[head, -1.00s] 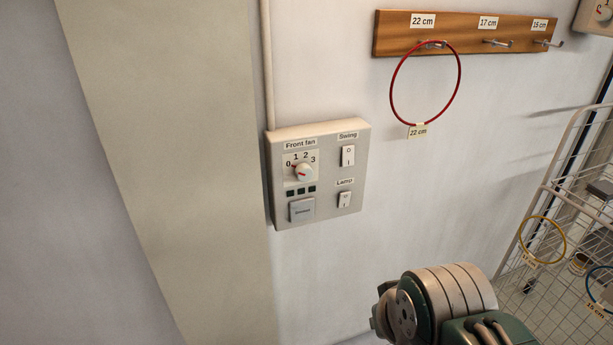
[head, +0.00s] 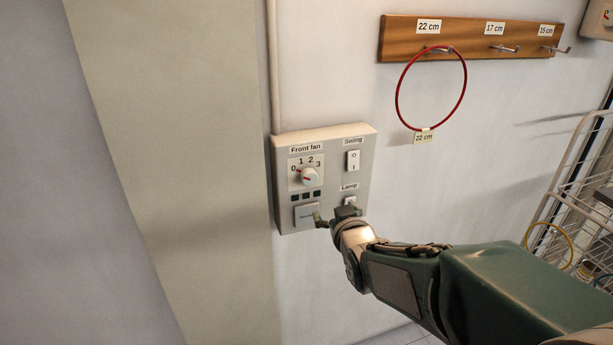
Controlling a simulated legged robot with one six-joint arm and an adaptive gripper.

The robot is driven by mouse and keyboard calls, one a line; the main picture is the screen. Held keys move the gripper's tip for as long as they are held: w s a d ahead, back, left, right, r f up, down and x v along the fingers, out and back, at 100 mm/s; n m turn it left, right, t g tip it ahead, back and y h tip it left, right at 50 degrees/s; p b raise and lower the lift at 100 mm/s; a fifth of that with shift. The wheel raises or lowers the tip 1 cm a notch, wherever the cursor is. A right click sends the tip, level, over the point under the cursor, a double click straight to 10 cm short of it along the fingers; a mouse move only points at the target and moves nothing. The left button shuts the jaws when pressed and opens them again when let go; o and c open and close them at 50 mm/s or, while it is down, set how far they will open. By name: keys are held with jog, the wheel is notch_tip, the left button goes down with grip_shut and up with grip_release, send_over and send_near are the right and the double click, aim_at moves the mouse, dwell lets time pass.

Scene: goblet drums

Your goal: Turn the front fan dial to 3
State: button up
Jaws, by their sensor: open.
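The front fan dial (head: 310,177) is a round white knob with red marking on the grey control panel (head: 281,190). Its scale runs 0, 1, 2, 3 around the top, and the red mark appears to point left toward 0. My gripper (head: 331,212) is open and empty, in front of the lower part of the panel, below and right of the dial. One finger overlaps the edge of the grey push button (head: 305,213); the other partly hides the lamp switch (head: 349,201). I cannot tell whether the fingers touch the panel.
The swing switch (head: 353,160) sits right of the dial. A red hoop (head: 399,92) hangs from the wooden hook rail (head: 470,40) at upper right. A white wire rack (head: 578,160) with a yellow hoop (head: 571,250) stands at far right. A wall conduit runs above the panel.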

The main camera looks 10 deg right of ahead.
aim_at(310, 180)
jog(key=w+a, duration=0.1)
jog(key=w, duration=0.3)
jog(key=w+a+t+y, duration=0.1)
jog(key=w, duration=0.4)
jog(key=w+a+n+t, duration=0.1)
jog(key=w, duration=0.4)
jog(key=shift+a+f, duration=0.2)
jog(key=shift+s+y, duration=0.1)
jog(key=shift+y, duration=0.3)
jog(key=c, duration=1.1)
